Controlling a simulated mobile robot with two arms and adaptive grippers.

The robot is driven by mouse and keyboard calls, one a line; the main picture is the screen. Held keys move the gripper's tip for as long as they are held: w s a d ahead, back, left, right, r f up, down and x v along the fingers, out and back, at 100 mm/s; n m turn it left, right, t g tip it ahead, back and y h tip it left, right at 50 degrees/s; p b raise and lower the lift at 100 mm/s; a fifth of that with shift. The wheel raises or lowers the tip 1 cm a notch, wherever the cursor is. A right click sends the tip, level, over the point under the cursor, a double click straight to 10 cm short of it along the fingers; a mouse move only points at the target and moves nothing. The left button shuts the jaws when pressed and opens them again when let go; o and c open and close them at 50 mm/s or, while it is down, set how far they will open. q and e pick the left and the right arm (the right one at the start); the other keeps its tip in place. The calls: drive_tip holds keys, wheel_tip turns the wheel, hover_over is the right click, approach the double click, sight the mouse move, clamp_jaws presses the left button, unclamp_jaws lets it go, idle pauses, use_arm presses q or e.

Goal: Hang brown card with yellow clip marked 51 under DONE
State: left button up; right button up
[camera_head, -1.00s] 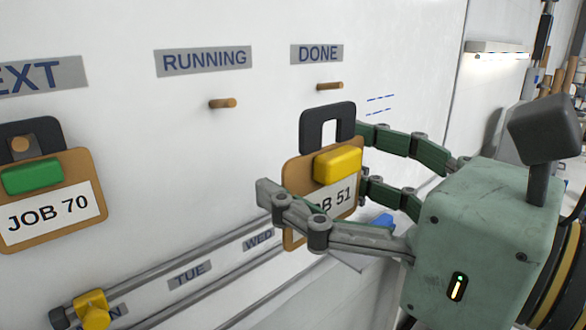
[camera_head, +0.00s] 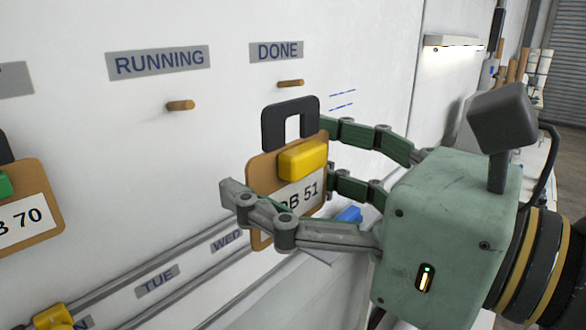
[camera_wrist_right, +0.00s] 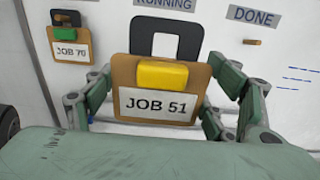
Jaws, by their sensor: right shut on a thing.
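The brown card (camera_head: 257,174) has a yellow clip (camera_head: 303,160), a black hanging loop and a label ending in 51. In the right wrist view the label (camera_wrist_right: 157,105) reads JOB 51 in full. My right gripper (camera_head: 280,190) is shut on this card by its sides and holds it upright in front of the board. The DONE sign (camera_head: 277,51) has a wooden peg (camera_head: 291,83) below it, bare. The card's loop is below the DONE peg in the head view, apart from it. In the wrist view the DONE peg (camera_wrist_right: 252,42) is up and right of the card. My left gripper is not in view.
The RUNNING sign (camera_head: 158,62) has a bare peg (camera_head: 180,106). A brown JOB 70 card (camera_head: 40,190) with a green clip hangs at the left. A rail with day labels (camera_head: 157,281) and a yellow slider (camera_head: 52,317) runs below. The board around the DONE peg is clear.

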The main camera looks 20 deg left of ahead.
sight(312, 172)
drive_tip(key=shift+d+r, duration=0.1)
idle(0.4)
drive_tip(key=shift+v, duration=1.05)
drive_tip(key=shift+s+d+r+b, duration=0.2)
drive_tip(key=shift+d+b, duration=0.1)
drive_tip(key=shift+d, duration=0.1)
drive_tip(key=shift+s+d+r+b, duration=0.1)
drive_tip(key=shift+s+d+b, duration=0.1)
drive_tip(key=shift+d, duration=0.1)
drive_tip(key=shift+s+d+r+b, duration=0.1)
drive_tip(key=shift+d+b, duration=0.1)
drive_tip(key=shift+d, duration=0.15)
